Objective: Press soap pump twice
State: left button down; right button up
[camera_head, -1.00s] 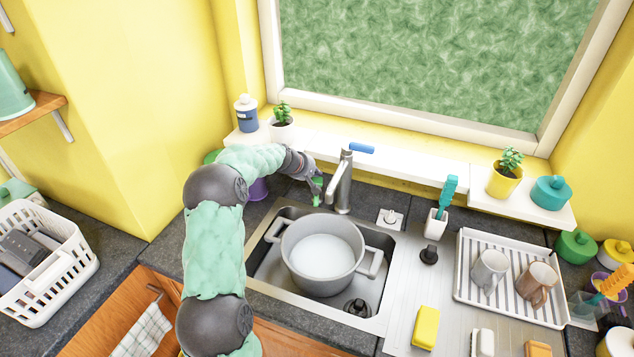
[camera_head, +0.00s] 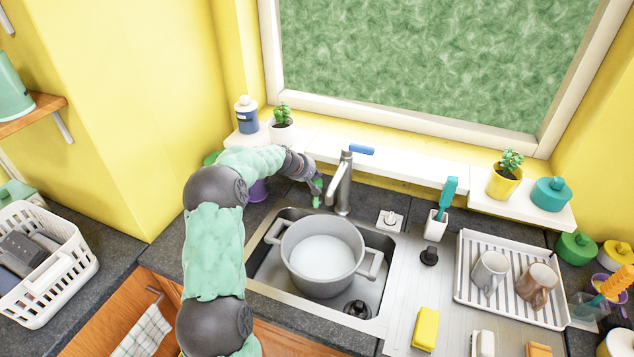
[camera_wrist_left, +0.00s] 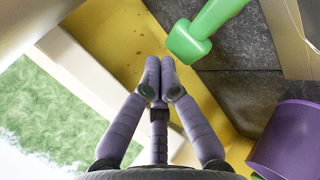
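A green piece (camera_head: 316,191), which looks like the soap pump, stands on the dark counter between the sink and the window ledge, left of the tap. My left gripper (camera_head: 317,178) is right at it and partly covers it. In the left wrist view my fingertips (camera_wrist_left: 160,82) are together with nothing between them. The green pump (camera_wrist_left: 200,35) shows beyond and to the right of them there, with a visible gap in the picture. I cannot tell whether any part of the gripper touches it. My right gripper is not in view.
The tap (camera_head: 342,186) stands close to the right of my left gripper. A grey pot (camera_head: 322,285) sits in the sink. A purple container (camera_wrist_left: 290,140) is near the gripper at the wrist view's right.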

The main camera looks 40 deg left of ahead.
aim_at(316, 182)
pick_arm(q)
jog(key=shift+f+b, duration=0.4)
jog(key=shift+f+b, duration=0.85)
jog(key=shift+f, duration=0.15)
dwell(1.3)
jog(key=shift+r, duration=0.1)
jog(key=shift+r+p, duration=1.2)
jog(key=shift+r, duration=0.15)
jog(key=shift+r+p, duration=2.05)
jog(key=shift+r, duration=0.45)
